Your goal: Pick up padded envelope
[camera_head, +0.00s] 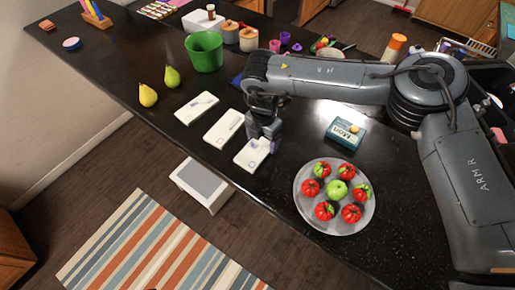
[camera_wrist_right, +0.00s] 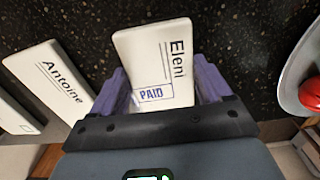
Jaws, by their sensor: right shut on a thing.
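Three white padded envelopes lie in a slanting row on the dark counter. The nearest envelope (camera_head: 250,155) is under my right gripper (camera_head: 264,133). In the right wrist view this envelope (camera_wrist_right: 148,50) reads "Eleni" and has a blue "PAID" stamp. The purple fingers of my right gripper (camera_wrist_right: 160,88) are shut on its near end, one on each side. I cannot tell whether it is clear of the counter. The middle envelope (camera_head: 223,127) reads "Antoine" in the right wrist view (camera_wrist_right: 52,82). The far envelope (camera_head: 197,108) lies to its left. My left gripper is not in view.
A grey plate (camera_head: 337,222) of red and green produce stands to the right, near the counter's front edge. A blue box (camera_head: 345,133) lies behind it. Two pears (camera_head: 148,95) and a green bucket (camera_head: 204,51) are farther back left.

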